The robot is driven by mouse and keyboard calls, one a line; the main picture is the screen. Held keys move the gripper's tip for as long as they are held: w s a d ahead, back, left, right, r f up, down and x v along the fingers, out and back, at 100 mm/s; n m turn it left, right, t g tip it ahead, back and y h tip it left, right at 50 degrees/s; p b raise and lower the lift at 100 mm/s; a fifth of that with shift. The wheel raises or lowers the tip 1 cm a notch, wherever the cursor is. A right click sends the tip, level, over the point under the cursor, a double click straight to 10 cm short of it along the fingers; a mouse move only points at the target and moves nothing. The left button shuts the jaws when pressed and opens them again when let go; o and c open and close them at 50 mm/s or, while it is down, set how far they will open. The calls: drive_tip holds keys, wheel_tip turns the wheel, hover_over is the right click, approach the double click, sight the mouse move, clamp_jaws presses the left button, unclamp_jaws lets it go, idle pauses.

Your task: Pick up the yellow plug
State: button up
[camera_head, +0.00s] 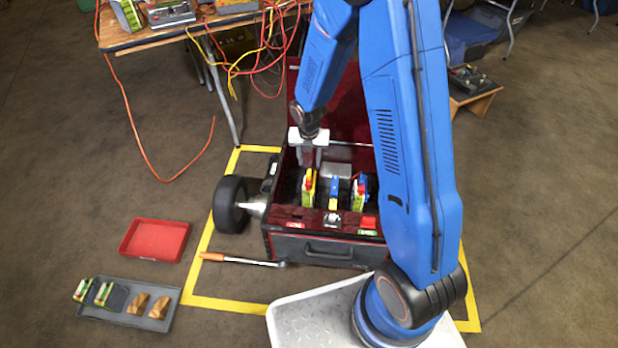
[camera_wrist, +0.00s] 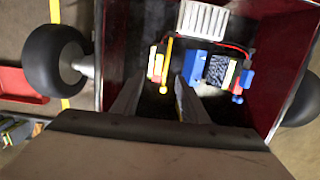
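A yellow piece (camera_head: 308,186) with a red part on top stands in the left half of the open dark red box; it looks like the yellow plug. In the wrist view the yellow piece (camera_wrist: 155,64) lies just beyond the gap between my fingers. My gripper (camera_head: 310,158) points down into the box, behind and above the yellow piece. In the wrist view my gripper (camera_wrist: 155,98) has its two fingers spread with nothing between them. The lower part of the yellow piece is hard to make out.
The box (camera_head: 318,250) has tall walls around my gripper. A blue and yellow piece (camera_head: 333,190) and another yellow and blue piece (camera_head: 358,190) stand to the right. A black wheel (camera_head: 230,204) is outside left. A red tray (camera_head: 154,240) and grey tray (camera_head: 120,317) lie on the floor.

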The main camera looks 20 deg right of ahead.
sight(309, 173)
drive_tip(key=shift+w+d+f, duration=0.1)
drive_tip(key=shift+w+f, duration=0.15)
drive_tip(key=shift+f, duration=1.45)
drive_tip(key=shift+w+f, duration=0.25)
drive_tip(key=shift+f, duration=1.45)
drive_tip(key=shift+w+d+f, duration=0.1)
drive_tip(key=shift+w+f, duration=0.15)
drive_tip(key=shift+f, duration=1.45)
clamp_jaws()
